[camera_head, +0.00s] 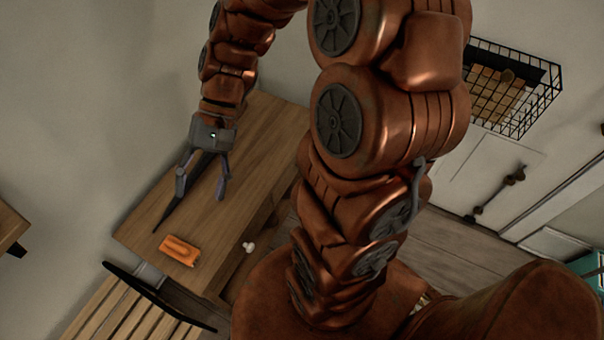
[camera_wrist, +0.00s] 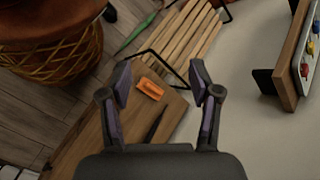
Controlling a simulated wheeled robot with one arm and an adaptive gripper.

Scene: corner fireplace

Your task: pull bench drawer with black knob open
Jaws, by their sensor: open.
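An orange block (camera_head: 179,250) and a long dark tapered object (camera_head: 182,204) lie on the bench top. A slatted seat (camera_head: 122,312) with a black frame stands close to the bench's lower end. A wire basket (camera_head: 548,93) hangs on the right wall. Open plank floor (camera_head: 455,243) lies right of my arm.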

